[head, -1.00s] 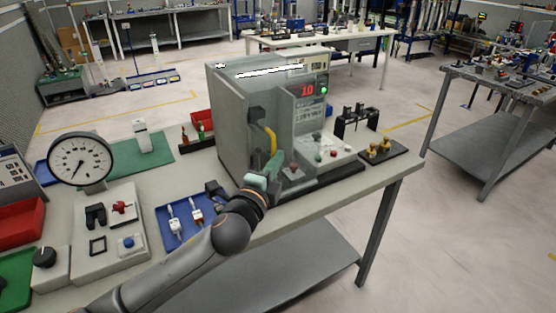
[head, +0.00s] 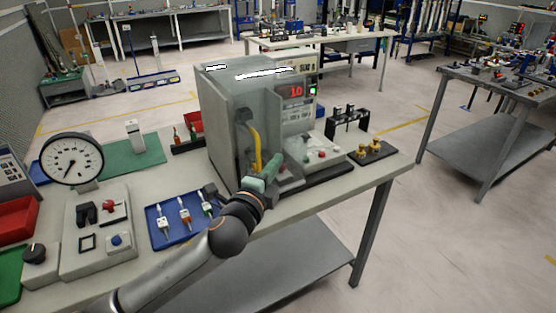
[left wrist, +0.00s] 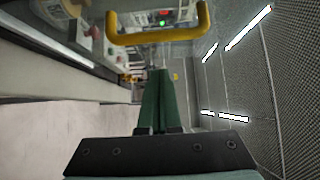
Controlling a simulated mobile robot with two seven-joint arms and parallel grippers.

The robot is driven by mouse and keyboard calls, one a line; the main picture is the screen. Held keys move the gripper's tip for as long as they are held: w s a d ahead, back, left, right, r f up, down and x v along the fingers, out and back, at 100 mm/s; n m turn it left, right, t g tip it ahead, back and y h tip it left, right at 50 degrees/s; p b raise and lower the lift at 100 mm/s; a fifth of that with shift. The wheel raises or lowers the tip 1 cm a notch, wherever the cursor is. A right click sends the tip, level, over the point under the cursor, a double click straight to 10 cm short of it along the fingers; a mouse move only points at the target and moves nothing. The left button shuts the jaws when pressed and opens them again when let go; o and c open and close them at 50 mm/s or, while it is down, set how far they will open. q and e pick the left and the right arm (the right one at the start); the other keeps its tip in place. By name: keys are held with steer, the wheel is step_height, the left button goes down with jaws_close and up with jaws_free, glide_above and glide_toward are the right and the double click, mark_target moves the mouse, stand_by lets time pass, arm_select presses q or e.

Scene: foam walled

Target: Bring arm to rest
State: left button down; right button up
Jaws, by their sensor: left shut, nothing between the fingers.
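My left arm comes in from the bottom of the head view. Its gripper (head: 272,166) has green fingers and is in front of the grey, see-through enclosure (head: 222,125). In the left wrist view the gripper's fingers (left wrist: 158,100) lie together with nothing between them. A yellow bar handle (head: 257,148) is on the enclosure, just behind the gripper in the head view. The handle also crosses the top of the left wrist view (left wrist: 158,38), beyond the fingertips and apart from them in the picture. My right gripper is not in view.
The enclosure's machine has a red display (head: 296,92). A blue tray (head: 157,237) with several small connectors lies beside my forearm. A dial gauge (head: 72,158) and a button panel (head: 75,262) are on the left. Brass parts (head: 371,150) sit at the right. Open floor lies right of the bench.

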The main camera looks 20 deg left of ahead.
arm_select(q)
steer(key=s, duration=0.8)
steer(key=shift+b, duration=0.35)
steer(key=s+d+f+n+g+h+p, duration=0.1)
steer(key=s+d+f+n+g, duration=0.15)
steer(key=f, duration=0.65)
steer(key=s+d+f+n+g+h+p, duration=0.1)
steer(key=s+f+n+g, duration=0.25)
steer(key=f, duration=0.65)
steer(key=s+d+f+n+g+h, duration=0.1)
steer(key=s+d+f+n+g, duration=0.1)
steer(key=s+f+n, duration=0.7)
steer(key=s+f+p, duration=0.1)
steer(key=s+f, duration=0.3)
steer(key=shift+s+d+f+n+g, duration=0.2)
steer(key=shift+s+f+n+g, duration=0.05)
steer(key=shift+s+n+g, duration=0.05)
